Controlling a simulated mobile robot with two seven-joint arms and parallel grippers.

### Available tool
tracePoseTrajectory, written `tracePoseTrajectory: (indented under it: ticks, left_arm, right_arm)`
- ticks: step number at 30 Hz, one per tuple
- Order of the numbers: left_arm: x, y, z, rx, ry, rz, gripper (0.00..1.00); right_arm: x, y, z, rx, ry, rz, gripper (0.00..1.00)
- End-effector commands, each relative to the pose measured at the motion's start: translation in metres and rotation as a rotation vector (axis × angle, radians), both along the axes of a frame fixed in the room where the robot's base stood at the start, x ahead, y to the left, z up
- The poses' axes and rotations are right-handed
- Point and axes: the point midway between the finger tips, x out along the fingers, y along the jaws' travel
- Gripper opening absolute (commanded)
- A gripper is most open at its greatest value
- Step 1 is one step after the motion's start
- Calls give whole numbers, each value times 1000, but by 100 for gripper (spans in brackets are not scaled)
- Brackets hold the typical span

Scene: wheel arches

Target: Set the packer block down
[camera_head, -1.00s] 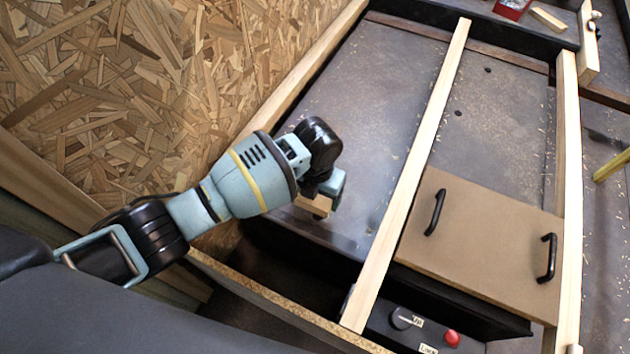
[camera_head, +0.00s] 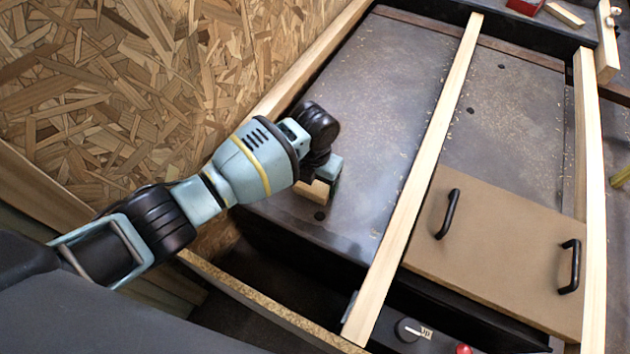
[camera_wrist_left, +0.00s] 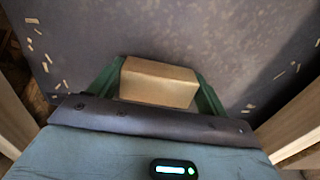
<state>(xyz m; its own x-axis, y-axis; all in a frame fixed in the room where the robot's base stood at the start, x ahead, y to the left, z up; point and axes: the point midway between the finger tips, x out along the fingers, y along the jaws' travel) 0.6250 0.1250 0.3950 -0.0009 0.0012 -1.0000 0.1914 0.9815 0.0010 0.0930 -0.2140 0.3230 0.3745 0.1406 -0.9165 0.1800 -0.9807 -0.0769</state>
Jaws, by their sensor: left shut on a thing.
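The packer block (camera_head: 314,191) is a small pale wooden block. My left gripper (camera_head: 326,185) is shut on it, over the front left part of the dark metal table (camera_head: 370,90). In the left wrist view the block (camera_wrist_left: 158,82) sits between the two green fingers of the left gripper (camera_wrist_left: 158,88), with the dark table surface beyond it. I cannot tell whether the block touches the table. My right gripper is not in view.
A long wooden rail (camera_head: 415,180) runs across the table right of the gripper. A brown panel with two black handles (camera_head: 500,250) lies beyond it. A chipboard wall (camera_head: 150,90) stands at left. A control box with a knob (camera_head: 408,329) is at the front.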

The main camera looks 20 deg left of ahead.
Motion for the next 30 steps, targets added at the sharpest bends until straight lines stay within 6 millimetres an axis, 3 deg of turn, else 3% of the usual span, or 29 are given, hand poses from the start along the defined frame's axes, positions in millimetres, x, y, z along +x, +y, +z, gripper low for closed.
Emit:
tracePoseTrajectory:
  ticks: [9, 10, 14, 24, 30]
  left_arm:
    - [0, 0, -2, 0, -2, 0, 54]
    - [0, 0, -2, 0, -2, 0, 81]
    - [0, 0, -1, 0, -2, 0, 98]
    - [0, 0, 1, 0, -2, 0, 99]
    - [1, 0, 28, -1, -7, 0, 99]
  right_arm:
    - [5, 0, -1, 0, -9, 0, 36]
    - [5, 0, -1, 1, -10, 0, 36]
    - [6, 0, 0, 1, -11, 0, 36]
    - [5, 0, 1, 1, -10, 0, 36]
    - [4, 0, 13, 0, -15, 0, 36]
